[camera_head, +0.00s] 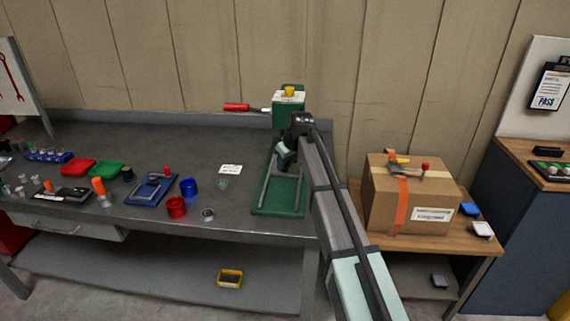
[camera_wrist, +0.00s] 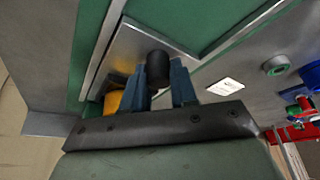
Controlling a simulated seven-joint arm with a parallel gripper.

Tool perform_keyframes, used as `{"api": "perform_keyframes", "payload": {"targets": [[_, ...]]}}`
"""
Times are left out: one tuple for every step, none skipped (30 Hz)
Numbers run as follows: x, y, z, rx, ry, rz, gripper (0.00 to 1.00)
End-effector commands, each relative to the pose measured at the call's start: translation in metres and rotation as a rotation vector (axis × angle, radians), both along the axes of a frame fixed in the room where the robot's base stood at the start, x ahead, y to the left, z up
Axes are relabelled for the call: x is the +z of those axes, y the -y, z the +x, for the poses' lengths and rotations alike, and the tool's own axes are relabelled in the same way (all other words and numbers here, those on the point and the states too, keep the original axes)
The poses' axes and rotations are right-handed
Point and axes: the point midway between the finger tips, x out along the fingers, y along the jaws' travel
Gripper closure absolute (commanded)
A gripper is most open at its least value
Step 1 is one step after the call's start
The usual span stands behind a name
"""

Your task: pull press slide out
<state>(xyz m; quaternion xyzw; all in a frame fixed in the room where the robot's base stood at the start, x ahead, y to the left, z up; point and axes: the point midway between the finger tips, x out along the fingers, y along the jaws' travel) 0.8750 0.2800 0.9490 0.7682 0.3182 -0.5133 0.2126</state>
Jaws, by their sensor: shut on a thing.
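The green press (camera_head: 288,112) stands at the back of the grey bench, with a red-handled lever sticking out left and a yellow cap on top. Its green base (camera_head: 282,208) with metal rails runs toward the bench front. My gripper (camera_head: 285,155) is over the base, just in front of the press, partly hidden by my arm. In the wrist view my gripper's blue fingers (camera_wrist: 168,82) are shut on a black knob (camera_wrist: 157,66) of the press slide, a grey metal plate (camera_wrist: 135,42) between the rails. The head view hides most of the slide.
A blue cup (camera_head: 189,187), a red cup (camera_head: 176,207) and a blue fixture (camera_head: 151,189) stand left of the base. A white card (camera_head: 230,169) lies nearer it. A cardboard box (camera_head: 410,199) is on the wooden table at right. The base's front part is clear.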

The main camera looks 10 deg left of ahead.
Motion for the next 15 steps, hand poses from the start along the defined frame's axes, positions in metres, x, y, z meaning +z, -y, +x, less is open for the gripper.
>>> {"api": "perform_keyframes", "payload": {"targets": [[0.000,0.000,0.000,0.000,0.000,0.000,1.00],[0.000,0.000,0.000,0.000,0.000,0.000,1.00],[0.000,0.000,0.000,0.000,0.000,0.000,1.00],[0.000,0.000,0.000,0.000,0.000,0.000,1.00],[0.000,0.000,0.000,0.000,0.000,0.000,1.00],[0.000,0.000,-0.001,0.000,0.000,0.000,1.00],[0.000,0.000,-0.002,0.000,0.000,0.000,1.00],[0.000,0.000,-0.003,0.000,0.000,0.000,1.00],[0.000,0.000,-0.005,0.000,0.000,0.000,1.00],[0.000,0.000,-0.007,0.000,0.000,0.000,1.00],[0.000,0.000,-0.009,0.000,0.000,0.000,1.00],[0.000,0.000,-0.013,0.000,0.000,0.000,1.00],[0.000,0.000,-0.016,0.000,0.000,0.000,1.00],[0.000,0.000,-0.019,0.000,0.000,0.000,1.00],[0.000,0.000,-0.025,0.001,0.000,0.000,1.00]]}}
